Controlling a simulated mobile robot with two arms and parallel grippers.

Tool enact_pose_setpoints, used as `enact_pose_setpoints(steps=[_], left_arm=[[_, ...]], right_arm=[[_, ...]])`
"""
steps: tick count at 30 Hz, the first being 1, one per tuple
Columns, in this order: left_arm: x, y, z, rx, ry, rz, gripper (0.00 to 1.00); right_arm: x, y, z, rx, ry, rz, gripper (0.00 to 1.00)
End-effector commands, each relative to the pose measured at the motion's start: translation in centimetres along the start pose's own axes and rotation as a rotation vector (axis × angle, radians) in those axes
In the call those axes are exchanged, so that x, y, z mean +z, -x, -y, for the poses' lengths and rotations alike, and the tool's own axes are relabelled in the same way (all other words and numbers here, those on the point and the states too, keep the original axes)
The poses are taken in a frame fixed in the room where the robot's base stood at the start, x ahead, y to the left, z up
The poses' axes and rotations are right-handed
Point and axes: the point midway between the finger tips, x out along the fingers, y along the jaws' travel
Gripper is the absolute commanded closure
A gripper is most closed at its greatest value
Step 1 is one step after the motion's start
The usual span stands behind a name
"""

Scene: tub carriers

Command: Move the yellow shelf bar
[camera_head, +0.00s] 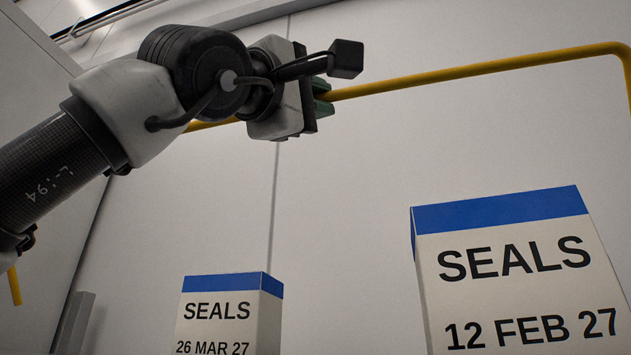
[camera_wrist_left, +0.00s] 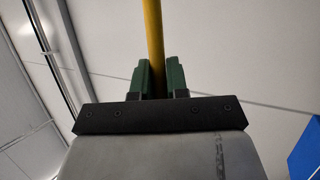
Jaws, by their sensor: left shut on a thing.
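The yellow shelf bar (camera_head: 470,72) runs across the upper part of the head view, rising to the right, and bends downward near the right edge. My left gripper (camera_head: 323,99) comes in from the left and is shut on the bar. In the left wrist view the bar (camera_wrist_left: 153,45) passes between the two green fingers of my left gripper (camera_wrist_left: 160,78). Part of the bar is hidden behind my left arm in the head view. A yellow piece also shows at the lower left edge. My right gripper is not in view.
A box marked SEALS 12 FEB 27 (camera_head: 515,265) stands at the lower right. A smaller box marked SEALS 26 MAR 27 (camera_head: 215,312) stands left of it. Both are below the bar. A pale panelled wall (camera_head: 350,200) is behind. A blue-topped shape (camera_wrist_left: 306,155) shows in the left wrist view.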

Motion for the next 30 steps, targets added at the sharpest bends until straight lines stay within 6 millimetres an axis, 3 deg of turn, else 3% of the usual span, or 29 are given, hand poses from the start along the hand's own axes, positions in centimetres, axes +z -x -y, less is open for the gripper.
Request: enact_pose_setpoints(steps=[6,7,11,22,30], left_arm=[[0.0,0.0,-0.1,0.001,0.000,0.000,1.00],[0.0,0.0,-0.1,0.001,0.000,0.000,0.81],[0.0,0.0,-0.1,0.000,0.000,0.000,0.61],[0.0,0.7,0.1,0.001,0.000,0.000,0.61],[0.1,5.9,0.4,0.004,0.000,0.000,0.61]], right_arm=[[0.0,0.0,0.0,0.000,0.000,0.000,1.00],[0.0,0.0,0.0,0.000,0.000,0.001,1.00],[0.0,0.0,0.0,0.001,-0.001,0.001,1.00],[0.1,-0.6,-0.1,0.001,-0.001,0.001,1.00],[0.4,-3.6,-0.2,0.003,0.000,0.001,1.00]])
